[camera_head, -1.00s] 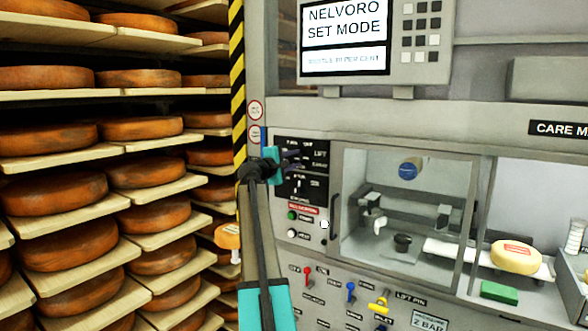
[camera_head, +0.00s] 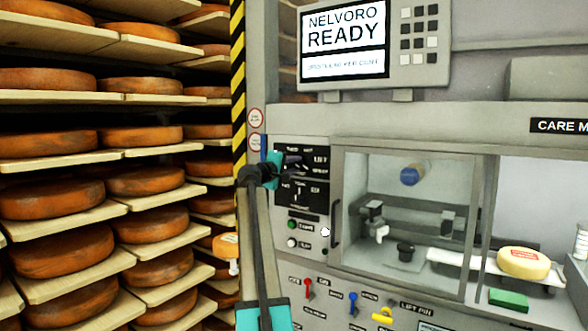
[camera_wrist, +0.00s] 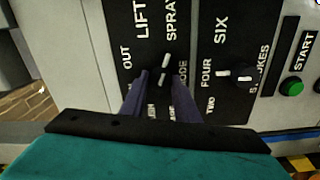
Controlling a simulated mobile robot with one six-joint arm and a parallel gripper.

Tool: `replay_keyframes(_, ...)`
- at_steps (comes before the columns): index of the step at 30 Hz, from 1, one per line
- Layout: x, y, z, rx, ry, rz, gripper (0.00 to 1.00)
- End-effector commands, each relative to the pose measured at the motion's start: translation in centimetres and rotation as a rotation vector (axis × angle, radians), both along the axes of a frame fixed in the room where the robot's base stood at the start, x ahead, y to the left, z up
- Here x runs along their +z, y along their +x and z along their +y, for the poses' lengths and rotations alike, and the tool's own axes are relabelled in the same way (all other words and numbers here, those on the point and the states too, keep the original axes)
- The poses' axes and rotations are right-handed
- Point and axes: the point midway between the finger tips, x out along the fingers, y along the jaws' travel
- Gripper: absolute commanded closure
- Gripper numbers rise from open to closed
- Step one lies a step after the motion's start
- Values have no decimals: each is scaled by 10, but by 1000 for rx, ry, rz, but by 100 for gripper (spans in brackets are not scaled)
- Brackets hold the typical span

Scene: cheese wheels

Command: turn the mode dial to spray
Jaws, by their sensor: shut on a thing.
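The mode dial (camera_wrist: 164,70) is on a black panel, with a white pointer line. In the wrist view its pointer slants up toward the SPRAY lettering (camera_wrist: 172,18), with LIFT to the left of it. My gripper (camera_wrist: 163,82) is shut on the dial, with one dark finger on each side; the fingers hide part of the dial and the lower labels. In the head view my gripper (camera_head: 283,163) is at the upper black panel, and the dial is largely hidden there. The screen (camera_head: 343,40) reads NELVORO READY.
A strokes dial (camera_wrist: 243,74) and a green START button (camera_wrist: 291,87) sit to the right in the wrist view. A glazed chamber (camera_head: 410,215) is right of the panel. Shelves of cheese wheels (camera_head: 65,198) fill the left. Coloured levers (camera_head: 353,298) are below.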

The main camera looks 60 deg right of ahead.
Motion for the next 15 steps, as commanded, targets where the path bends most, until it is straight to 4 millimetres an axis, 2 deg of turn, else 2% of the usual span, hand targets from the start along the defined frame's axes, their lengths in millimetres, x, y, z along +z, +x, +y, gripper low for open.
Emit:
replay_keyframes(8,-1,-1,0,-2,4,-2,94)
replay_keyframes(9,-1,-1,0,-2,4,-2,67)
replay_keyframes(12,-1,-1,0,-2,2,-2,54)
replay_keyframes(15,-1,0,0,-2,1,-1,54)
